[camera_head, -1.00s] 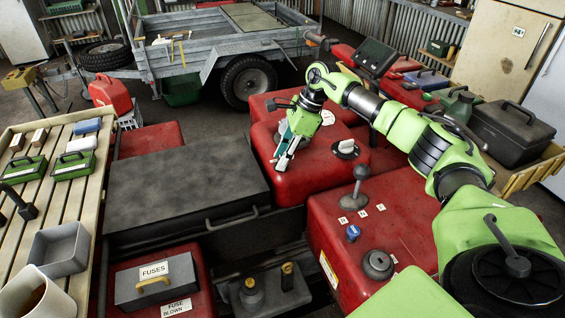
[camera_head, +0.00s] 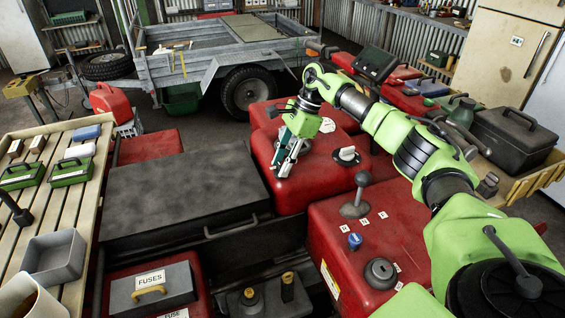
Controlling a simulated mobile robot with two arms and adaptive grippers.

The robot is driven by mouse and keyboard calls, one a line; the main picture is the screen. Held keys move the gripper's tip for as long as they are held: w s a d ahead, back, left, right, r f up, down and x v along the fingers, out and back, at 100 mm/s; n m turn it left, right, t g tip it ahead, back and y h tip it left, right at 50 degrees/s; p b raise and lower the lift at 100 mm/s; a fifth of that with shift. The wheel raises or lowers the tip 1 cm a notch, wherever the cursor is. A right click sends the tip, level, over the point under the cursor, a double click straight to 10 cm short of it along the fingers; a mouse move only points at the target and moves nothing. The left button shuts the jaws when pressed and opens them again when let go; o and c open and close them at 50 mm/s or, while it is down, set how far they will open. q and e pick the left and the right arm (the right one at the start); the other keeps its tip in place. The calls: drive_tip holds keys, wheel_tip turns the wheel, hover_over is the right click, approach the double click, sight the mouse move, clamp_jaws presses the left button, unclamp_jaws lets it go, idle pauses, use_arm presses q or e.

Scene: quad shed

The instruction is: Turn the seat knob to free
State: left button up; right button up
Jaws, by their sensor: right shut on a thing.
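My left gripper is not in view.
A black lever (camera_head: 360,195), a blue knob (camera_head: 354,241) and a round dark switch (camera_head: 381,272) stand on the nearer red panel. A dark flat lid (camera_head: 180,190) lies left. A slatted bench (camera_head: 85,215) holds boxes. A grey trailer (camera_head: 190,65) stands behind.

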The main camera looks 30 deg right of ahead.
drive_tip(key=o, duration=1.1)
drive_tip(key=v, duration=1.2)
